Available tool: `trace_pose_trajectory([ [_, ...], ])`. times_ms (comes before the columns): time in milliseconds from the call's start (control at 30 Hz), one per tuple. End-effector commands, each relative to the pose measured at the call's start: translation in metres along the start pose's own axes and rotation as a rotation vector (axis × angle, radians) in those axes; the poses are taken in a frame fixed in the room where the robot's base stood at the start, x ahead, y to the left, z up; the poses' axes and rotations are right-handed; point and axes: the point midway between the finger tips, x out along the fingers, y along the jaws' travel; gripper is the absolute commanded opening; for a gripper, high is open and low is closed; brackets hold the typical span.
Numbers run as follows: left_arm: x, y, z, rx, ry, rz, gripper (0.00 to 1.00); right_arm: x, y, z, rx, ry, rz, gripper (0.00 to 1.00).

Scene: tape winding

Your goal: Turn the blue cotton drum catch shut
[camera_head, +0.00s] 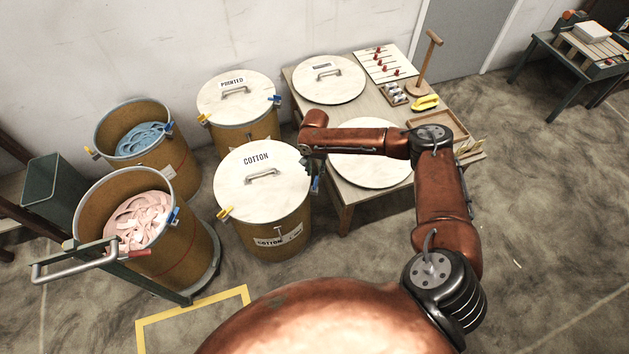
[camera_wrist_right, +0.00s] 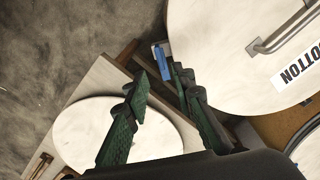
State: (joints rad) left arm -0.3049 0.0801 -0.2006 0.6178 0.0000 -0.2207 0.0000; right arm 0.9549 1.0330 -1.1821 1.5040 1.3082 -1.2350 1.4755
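The cotton drum (camera_head: 283,232) stands at the centre in the head view, with a white lid (camera_head: 235,170) marked COTTON and a metal handle. Its blue catch (camera_head: 316,185) is at the right rim, partly hidden by my right gripper (camera_head: 305,164). In the right wrist view the blue catch (camera_wrist_right: 163,62) sticks out beside the lid edge (camera_wrist_right: 185,50), just beyond the fingertips of my right gripper (camera_wrist_right: 157,73). The fingers are apart with nothing between them. A yellow catch (camera_head: 225,213) sits at the drum's left rim. My left gripper is not in view.
A table with round white lids (camera_head: 330,80) stands close to the drum's right. Open drums with blue strips (camera_head: 142,139) and pink strips (camera_head: 140,217) stand left. Free floor lies in front.

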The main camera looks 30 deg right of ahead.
Motion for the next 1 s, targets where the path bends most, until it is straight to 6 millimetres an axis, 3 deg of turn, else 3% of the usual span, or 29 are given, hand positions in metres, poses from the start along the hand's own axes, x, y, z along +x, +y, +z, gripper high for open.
trace_pose_trajectory([
  [200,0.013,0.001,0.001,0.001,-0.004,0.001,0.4,0.04,0.0,0.002,-0.003,-0.003,0.003,0.23],
  [400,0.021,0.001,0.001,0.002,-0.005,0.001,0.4,0.064,0.0,0.002,-0.003,-0.002,0.001,0.23],
  [800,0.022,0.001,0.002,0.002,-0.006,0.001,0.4,0.071,0.0,0.001,-0.005,-0.001,-0.001,0.23],
  [1000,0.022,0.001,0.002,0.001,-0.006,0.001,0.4,0.071,0.0,0.001,-0.005,-0.001,0.0,0.1],
])
